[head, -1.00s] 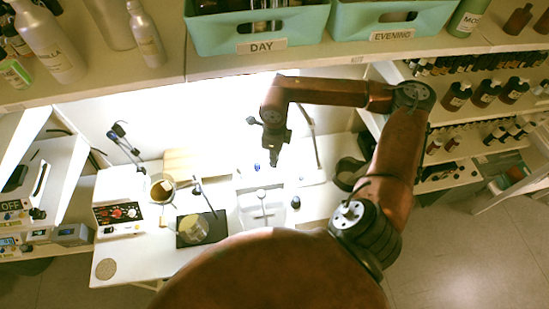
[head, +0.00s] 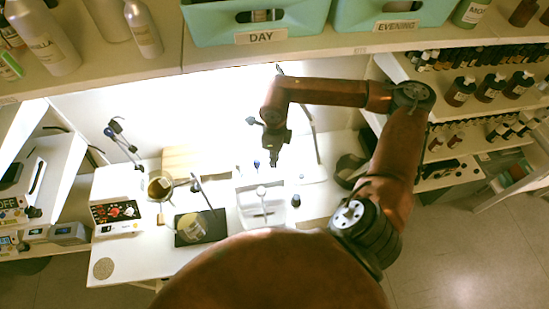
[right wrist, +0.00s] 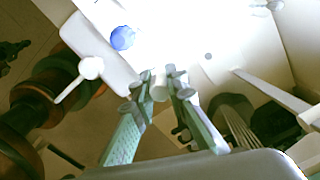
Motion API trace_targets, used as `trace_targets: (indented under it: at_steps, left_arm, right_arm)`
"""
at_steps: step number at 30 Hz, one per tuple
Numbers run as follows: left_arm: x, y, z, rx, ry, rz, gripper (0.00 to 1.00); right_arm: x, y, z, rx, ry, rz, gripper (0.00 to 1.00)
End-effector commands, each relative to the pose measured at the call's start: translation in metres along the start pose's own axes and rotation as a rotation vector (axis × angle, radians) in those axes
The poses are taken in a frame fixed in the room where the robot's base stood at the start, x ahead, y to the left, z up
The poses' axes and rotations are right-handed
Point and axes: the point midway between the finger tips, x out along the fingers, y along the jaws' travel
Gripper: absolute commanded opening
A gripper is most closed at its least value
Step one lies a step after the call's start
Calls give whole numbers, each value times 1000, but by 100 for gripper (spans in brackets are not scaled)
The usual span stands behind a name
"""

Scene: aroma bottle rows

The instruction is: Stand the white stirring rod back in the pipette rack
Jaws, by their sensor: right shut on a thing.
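My right gripper (head: 273,163) hangs above the back of the white worktable, behind the whitish pipette rack (head: 250,212). In the right wrist view its fingers (right wrist: 161,80) are closed on a small pale round end, which I take as the white stirring rod (right wrist: 160,90), seen nearly end-on. The rod's length is hidden there, and I cannot pick it out against the bright light in the head view. A white-knobbed stem (head: 261,190) stands at the rack. A blue bulb (head: 257,164) is just left of my gripper, and a blue one shows in the wrist view (right wrist: 122,38). My left gripper is not in view.
Left of the rack are a black mat (head: 187,238) with a yellowish vessel, a slanted rod, and a control box (head: 117,214). A wooden board (head: 190,158) is behind. The upper shelf with teal bins (head: 215,30) overhangs the table. Bottle shelves (head: 470,110) stand at the right.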

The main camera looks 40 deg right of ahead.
Motion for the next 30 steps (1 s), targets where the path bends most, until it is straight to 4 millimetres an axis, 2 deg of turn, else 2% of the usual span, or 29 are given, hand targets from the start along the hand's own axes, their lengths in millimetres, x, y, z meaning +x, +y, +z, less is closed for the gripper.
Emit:
trace_targets:
  at_steps: [10,20,30]
  left_arm:
    - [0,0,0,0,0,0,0]
    - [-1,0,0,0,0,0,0]
    - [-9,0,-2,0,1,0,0]
  right_arm:
    - [0,0,0,0,0,0,33]
    - [-2,0,0,0,0,0,33]
    - [-20,0,0,0,0,-1,33]
